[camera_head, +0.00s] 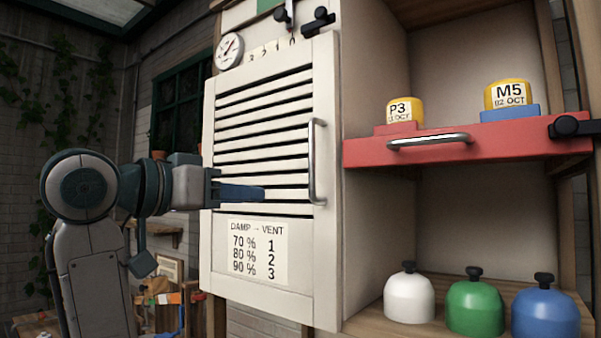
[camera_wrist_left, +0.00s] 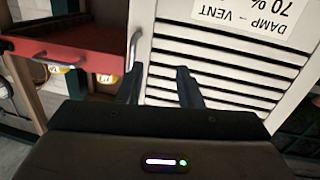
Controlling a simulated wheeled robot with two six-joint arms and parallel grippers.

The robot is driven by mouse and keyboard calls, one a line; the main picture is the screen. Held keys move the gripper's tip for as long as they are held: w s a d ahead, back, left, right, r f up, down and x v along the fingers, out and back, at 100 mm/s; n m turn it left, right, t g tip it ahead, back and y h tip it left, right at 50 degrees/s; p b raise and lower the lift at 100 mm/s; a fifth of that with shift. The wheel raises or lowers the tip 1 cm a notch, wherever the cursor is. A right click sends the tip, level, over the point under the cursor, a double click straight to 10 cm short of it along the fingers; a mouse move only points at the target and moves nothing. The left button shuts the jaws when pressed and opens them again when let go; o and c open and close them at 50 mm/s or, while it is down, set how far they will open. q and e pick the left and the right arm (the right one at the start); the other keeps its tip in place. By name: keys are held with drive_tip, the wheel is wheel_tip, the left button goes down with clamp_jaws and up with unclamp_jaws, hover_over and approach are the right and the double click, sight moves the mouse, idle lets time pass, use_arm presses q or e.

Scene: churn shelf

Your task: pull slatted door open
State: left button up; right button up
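The white slatted door (camera_head: 250,272) is in the middle of the head view and appears closed. It also shows upside down in the wrist view (camera_wrist_left: 212,72). Its vertical metal handle (camera_head: 312,163) is near the door's right edge and shows in the wrist view (camera_wrist_left: 131,50). My left gripper (camera_head: 262,193) is in front of the slats, left of the handle's lower part. In the wrist view its two fingers (camera_wrist_left: 158,80) are apart with nothing between them; the handle lies beyond the tip of the left-hand finger. My right gripper is not in view.
White (camera_head: 409,298), green (camera_head: 474,308) and blue (camera_head: 545,318) domes stand on the lower shelf. A gauge (camera_head: 229,51) sits above the door.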

use_arm(q)
drive_tip(key=m+h, duration=0.1)
approach(310, 157)
drive_tip(key=v, duration=0.3)
drive_tip(key=p+x, duration=0.4)
drive_tip(key=x, duration=0.6)
drive_tip(key=shift+w, duration=0.1)
drive_tip(key=shift+w+d+f, duration=0.15)
drive_tip(key=shift+w+d, duration=0.2)
drive_tip(key=shift+w, duration=0.05)
clamp_jaws()
